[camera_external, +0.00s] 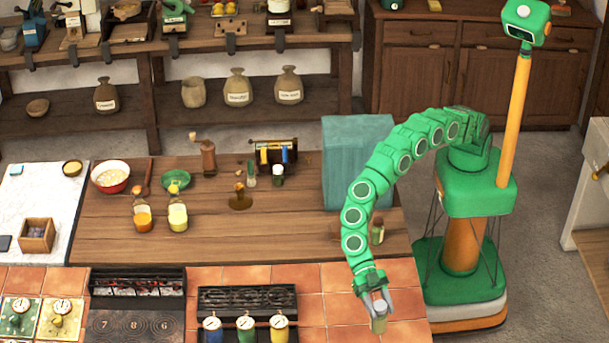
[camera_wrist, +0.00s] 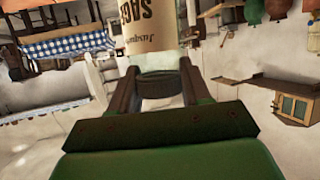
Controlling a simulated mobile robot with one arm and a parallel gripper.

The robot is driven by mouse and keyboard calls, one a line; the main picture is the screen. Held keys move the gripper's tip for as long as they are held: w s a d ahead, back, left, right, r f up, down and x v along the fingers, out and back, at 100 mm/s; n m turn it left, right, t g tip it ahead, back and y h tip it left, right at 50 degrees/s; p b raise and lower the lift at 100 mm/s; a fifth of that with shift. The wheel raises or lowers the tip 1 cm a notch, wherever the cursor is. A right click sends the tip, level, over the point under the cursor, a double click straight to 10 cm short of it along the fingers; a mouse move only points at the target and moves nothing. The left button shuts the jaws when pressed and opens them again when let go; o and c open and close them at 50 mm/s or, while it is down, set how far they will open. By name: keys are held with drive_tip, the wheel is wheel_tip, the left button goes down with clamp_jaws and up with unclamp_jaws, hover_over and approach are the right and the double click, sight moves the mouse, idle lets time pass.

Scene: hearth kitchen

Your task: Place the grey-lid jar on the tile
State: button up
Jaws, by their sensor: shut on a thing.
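My gripper (camera_external: 378,300) points down over the terracotta tiles (camera_external: 338,309) at the front right of the counter. It is shut on a small jar (camera_external: 379,318). In the wrist view the jar (camera_wrist: 150,28) has a beige label with upside-down lettering that reads like "SAGE", and the two dark fingers (camera_wrist: 158,82) hold its near end. I cannot tell whether the jar touches the tiles. Another small jar (camera_external: 377,231) stands on the wooden worktop just behind my arm.
A teal block (camera_external: 345,160) stands on the worktop left of my arm. A burner with several gauges (camera_external: 247,299) is left of my gripper. Bottles (camera_external: 178,216), bowls (camera_external: 111,176) and a mill (camera_external: 204,155) stand farther left. The tiles around the jar look clear.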

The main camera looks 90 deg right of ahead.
sight(375, 325)
drive_tip(key=shift+w+a+f, duration=0.2)
drive_tip(key=shift+a+f, duration=0.15)
drive_tip(key=shift+f, duration=0.15)
drive_tip(key=shift+w+a+f, duration=0.2)
drive_tip(key=shift+a+f, duration=0.1)
drive_tip(key=shift+f, duration=0.15)
drive_tip(key=shift+f, duration=0.1)
drive_tip(key=shift+w+a+f, duration=0.15)
drive_tip(key=shift+a+f, duration=0.15)
drive_tip(key=shift+f, duration=0.1)
wheel_tip(375, 325, down, 3)
drive_tip(key=shift+r, duration=0.1)
drive_tip(key=o, duration=1.3)
drive_tip(key=shift+c, duration=0.2)
drive_tip(key=shift+d, duration=0.1)
